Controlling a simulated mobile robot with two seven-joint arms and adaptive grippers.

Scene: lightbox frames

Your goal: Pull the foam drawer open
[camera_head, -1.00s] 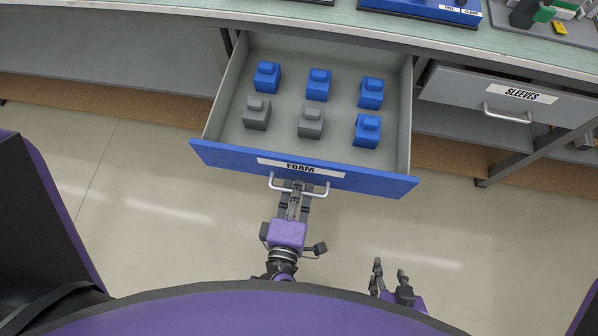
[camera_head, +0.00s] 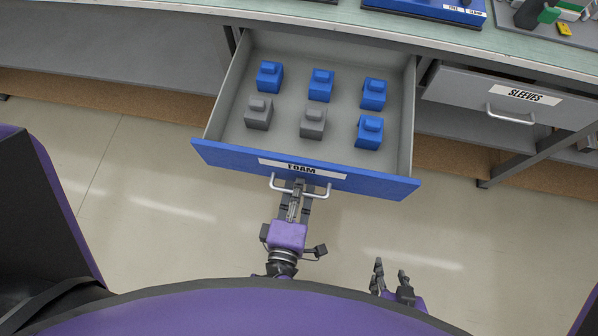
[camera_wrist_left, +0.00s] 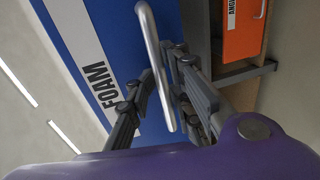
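The foam drawer, with a blue front (camera_head: 225,154) labelled FOAM, is pulled far out from under the bench. Its silver handle (camera_head: 322,193) also crosses the left wrist view (camera_wrist_left: 151,50). My left gripper (camera_head: 298,187) is at the handle, its fingers on either side of the bar. In the left wrist view (camera_wrist_left: 166,75) the fingers stand apart with the bar between them and look open.
Several blue blocks (camera_head: 320,84) and two grey blocks (camera_head: 258,113) sit in the drawer. A shut grey SLEEVES drawer (camera_head: 460,88) is to the right. The bench top (camera_head: 300,18) carries trays at the back right. The floor in front is clear.

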